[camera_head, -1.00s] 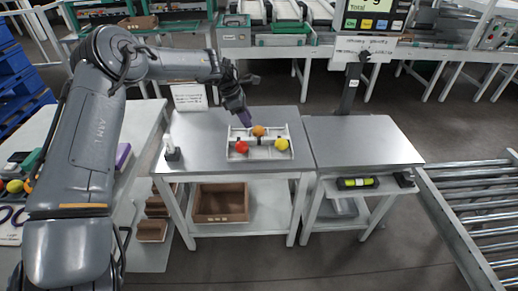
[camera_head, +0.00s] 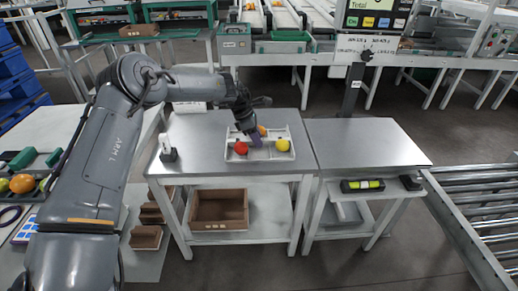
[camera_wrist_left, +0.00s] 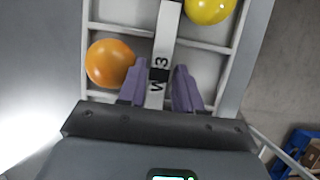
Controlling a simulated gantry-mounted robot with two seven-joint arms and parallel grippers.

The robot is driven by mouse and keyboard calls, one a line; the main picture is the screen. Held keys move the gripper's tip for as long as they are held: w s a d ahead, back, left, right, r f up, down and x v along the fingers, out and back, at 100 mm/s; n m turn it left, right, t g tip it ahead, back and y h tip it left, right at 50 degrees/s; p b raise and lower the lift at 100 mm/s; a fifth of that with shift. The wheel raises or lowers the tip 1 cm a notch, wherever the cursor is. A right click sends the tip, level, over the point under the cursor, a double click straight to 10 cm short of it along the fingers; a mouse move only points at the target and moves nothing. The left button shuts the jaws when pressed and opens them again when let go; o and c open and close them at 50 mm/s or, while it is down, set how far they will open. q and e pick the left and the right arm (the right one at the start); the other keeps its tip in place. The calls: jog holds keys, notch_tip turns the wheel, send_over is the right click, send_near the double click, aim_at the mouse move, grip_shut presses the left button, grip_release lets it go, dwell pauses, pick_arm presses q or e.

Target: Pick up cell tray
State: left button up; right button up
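The white cell tray (camera_head: 262,157) lies flat on the metal table (camera_head: 195,135). It holds a red ball-shaped fruit (camera_head: 241,147), a yellow one (camera_head: 282,145) and an orange one (camera_head: 262,130), partly hidden by my gripper. My left gripper (camera_head: 255,140) is down at the tray's middle. In the left wrist view its purple fingers (camera_wrist_left: 160,88) straddle the tray's central bar (camera_wrist_left: 166,35), marked W3, one on each side. They look slightly apart from the bar. The orange fruit (camera_wrist_left: 110,63) is beside the left finger. My right gripper is not in view.
A bare metal side table (camera_head: 365,145) adjoins on the right, with a shelf holding a yellow-green level (camera_head: 362,185). A small white-topped stand (camera_head: 167,150) is at the table's left edge. A brown crate (camera_head: 219,209) sits below. Rollers (camera_head: 485,205) lie farther right.

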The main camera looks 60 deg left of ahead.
pick_arm(q)
grip_shut()
jog(key=shift+r, duration=0.15)
